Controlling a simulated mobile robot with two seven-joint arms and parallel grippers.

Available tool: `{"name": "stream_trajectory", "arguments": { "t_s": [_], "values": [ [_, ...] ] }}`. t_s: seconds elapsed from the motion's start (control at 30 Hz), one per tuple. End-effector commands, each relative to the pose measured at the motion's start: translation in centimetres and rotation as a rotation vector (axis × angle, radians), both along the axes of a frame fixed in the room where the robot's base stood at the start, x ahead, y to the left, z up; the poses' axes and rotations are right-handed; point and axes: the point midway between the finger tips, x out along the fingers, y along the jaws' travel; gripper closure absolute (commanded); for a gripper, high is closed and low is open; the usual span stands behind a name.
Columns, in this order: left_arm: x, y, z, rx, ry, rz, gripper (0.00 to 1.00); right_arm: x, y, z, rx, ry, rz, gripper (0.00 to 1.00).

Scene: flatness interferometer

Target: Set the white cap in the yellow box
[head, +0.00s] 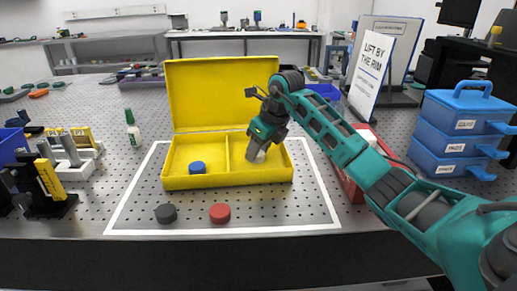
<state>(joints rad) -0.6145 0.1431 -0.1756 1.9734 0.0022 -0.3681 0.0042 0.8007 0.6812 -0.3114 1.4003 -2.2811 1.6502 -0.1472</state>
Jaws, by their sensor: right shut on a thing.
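The yellow box (228,178) stands with its lid (222,92) raised on the perforated table, inside a white outlined rectangle. A divider splits it into two compartments. My right gripper (257,149) points down into the right compartment. It is shut on the white cap (258,157), which shows as a small pale patch under the fingers, partly hidden by them. I cannot tell whether the cap touches the box floor. My left gripper is not in view.
A blue cap (197,167) lies in the box's left compartment. A dark grey cap (166,213) and a red cap (220,213) lie in front.

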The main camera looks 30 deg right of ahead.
Motion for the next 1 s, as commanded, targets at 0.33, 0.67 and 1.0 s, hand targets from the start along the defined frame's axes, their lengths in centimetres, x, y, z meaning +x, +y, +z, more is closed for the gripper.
{"name": "stream_trajectory", "arguments": {
  "t_s": [0.33, 0.67, 1.0],
  "values": [
    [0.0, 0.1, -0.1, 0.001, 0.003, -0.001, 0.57, 0.0, -0.1, -0.1, -0.001, -0.001, 0.000, 0.55],
    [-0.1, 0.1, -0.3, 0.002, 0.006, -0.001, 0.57, 0.0, 0.0, -0.1, -0.001, -0.001, 0.000, 0.33],
    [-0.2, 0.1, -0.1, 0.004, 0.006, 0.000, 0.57, -0.6, -0.3, 2.1, -0.002, -0.006, -0.001, 0.33]
  ]
}}
